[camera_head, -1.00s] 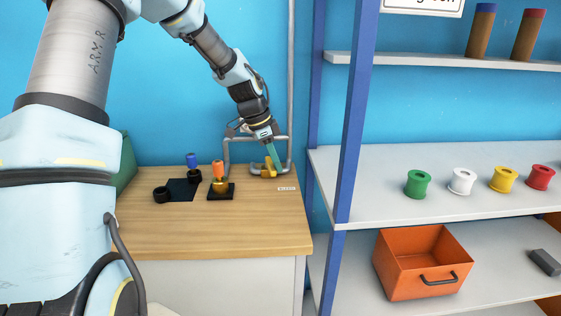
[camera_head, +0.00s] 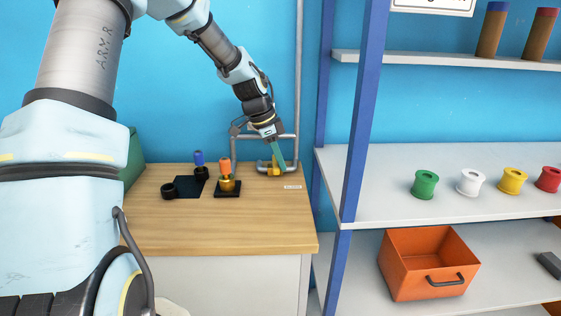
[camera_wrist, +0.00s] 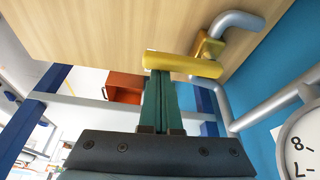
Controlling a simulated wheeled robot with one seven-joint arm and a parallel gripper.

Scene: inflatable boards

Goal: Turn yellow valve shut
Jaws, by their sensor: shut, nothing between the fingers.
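The yellow valve (camera_head: 271,168) sits on a grey pipe at the back right of the wooden workbench. In the wrist view its yellow handle (camera_wrist: 183,66) lies crosswise just beyond my fingertips, with the valve body (camera_wrist: 208,46) on the pipe behind it. My gripper (camera_head: 279,163) has green fingers, which also show in the wrist view (camera_wrist: 160,85). They are shut together with nothing between them. The fingertips are at the handle, overlapping its near edge in the wrist view. I cannot tell whether they touch it.
Grey pipes (camera_head: 299,90) run up the blue wall beside the valve. A round gauge (camera_wrist: 305,145) is close at right in the wrist view. An orange-topped part (camera_head: 226,178) and a blue-topped part (camera_head: 199,165) stand on the workbench (camera_head: 170,225). A blue-post shelf (camera_head: 360,120) stands at right.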

